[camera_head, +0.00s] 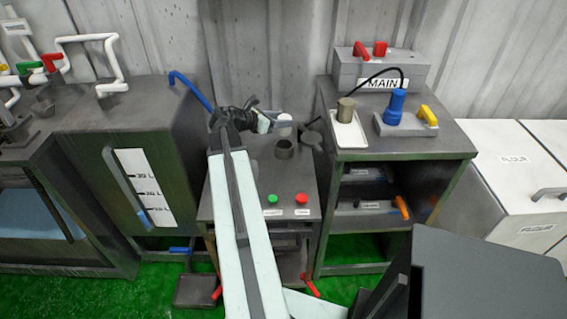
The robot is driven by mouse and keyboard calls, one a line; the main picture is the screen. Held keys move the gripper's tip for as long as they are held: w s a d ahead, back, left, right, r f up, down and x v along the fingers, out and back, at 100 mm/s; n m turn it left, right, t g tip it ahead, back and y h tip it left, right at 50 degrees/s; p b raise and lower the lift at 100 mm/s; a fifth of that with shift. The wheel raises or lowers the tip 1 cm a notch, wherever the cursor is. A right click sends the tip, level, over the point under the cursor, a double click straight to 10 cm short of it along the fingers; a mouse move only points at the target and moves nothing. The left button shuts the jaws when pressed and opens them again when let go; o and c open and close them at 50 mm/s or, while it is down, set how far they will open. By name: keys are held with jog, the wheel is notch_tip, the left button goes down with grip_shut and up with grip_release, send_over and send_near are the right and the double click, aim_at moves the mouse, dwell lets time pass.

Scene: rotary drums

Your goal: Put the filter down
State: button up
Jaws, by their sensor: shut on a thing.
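My arm reaches away from me to the grey cabinet in the middle. My gripper (272,122) is at its far end, above the back of the cabinet top, and is shut on a small pale cylinder (285,120), which looks like the filter. The fingers are small and partly hidden by my wrist. A dark round socket (284,148) stands on the cabinet top (262,178) just in front of and below the held cylinder. A dark round lid (312,138) is tilted open at its right. A white tray (347,135) on the right cabinet holds an olive cylinder (346,108).
A blue plug (396,100) and a yellow lever (428,115) stand right of the tray.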

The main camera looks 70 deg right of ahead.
jog(key=shift+f+b, duration=5.15)
jog(key=o, duration=1.4)
jog(key=shift+r, duration=0.1)
jog(key=shift+c, duration=0.2)
jog(key=shift+w+r+p, duration=0.1)
jog(key=shift+r+p, duration=0.15)
jog(key=shift+p, duration=0.1)
jog(key=p+v, duration=0.4)
jog(key=v, duration=0.7)
jog(key=shift+a, duration=0.35)
jog(key=shift+w+r, duration=0.2)
